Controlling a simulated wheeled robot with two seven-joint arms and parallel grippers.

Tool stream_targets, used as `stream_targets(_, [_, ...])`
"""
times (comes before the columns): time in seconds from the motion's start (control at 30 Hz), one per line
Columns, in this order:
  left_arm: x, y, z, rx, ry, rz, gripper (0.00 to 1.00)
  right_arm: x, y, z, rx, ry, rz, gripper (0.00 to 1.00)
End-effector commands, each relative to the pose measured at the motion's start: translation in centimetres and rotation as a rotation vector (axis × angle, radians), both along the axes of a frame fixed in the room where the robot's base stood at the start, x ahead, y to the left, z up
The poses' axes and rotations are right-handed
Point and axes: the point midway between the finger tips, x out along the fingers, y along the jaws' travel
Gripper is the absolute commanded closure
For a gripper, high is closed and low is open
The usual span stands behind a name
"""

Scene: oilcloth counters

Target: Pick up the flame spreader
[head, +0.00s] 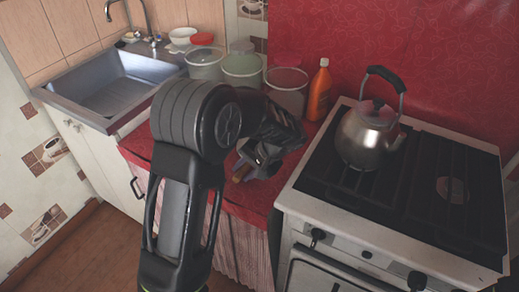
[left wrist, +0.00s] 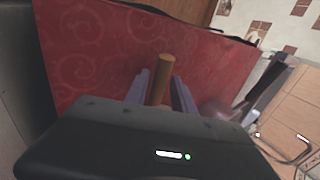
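The flame spreader shows by its brown wooden handle (head: 241,174), low over the red counter, left of the stove. The rest of it is hidden or not clear behind my gripper. My left gripper (head: 262,161) is low at the counter with its arm across the middle of the head view. In the left wrist view, the handle (left wrist: 161,80) stands between the two fingers (left wrist: 161,88), its rounded end reaching past the tips. The fingers are close on both sides of it, but I cannot tell whether they press on it. My right gripper is not in view.
The white stove (head: 290,200) with a steel kettle (head: 368,138) stands to the right. An orange bottle (head: 319,92) and several tubs (head: 241,70) line the counter's back. A metal sink (head: 113,90) is at the left.

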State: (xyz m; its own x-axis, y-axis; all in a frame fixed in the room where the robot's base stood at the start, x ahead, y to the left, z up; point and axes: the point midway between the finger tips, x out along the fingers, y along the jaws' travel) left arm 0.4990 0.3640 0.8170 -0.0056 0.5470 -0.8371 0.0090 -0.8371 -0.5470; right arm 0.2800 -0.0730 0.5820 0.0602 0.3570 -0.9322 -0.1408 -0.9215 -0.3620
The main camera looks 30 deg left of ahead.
Motion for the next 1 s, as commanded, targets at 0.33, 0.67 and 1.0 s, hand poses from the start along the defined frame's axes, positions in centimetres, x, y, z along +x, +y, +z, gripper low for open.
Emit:
stream_targets(0.33, [0.00,0.00,0.02,0.000,0.000,0.000,0.84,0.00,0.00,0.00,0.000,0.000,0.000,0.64])
stream_targets(0.67, [0.00,-0.01,0.02,0.000,0.000,0.000,1.00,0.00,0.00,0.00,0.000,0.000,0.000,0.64])
stream_targets(1.0, [0.04,-0.02,0.06,0.000,-0.001,-0.001,1.00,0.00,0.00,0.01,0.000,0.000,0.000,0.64])
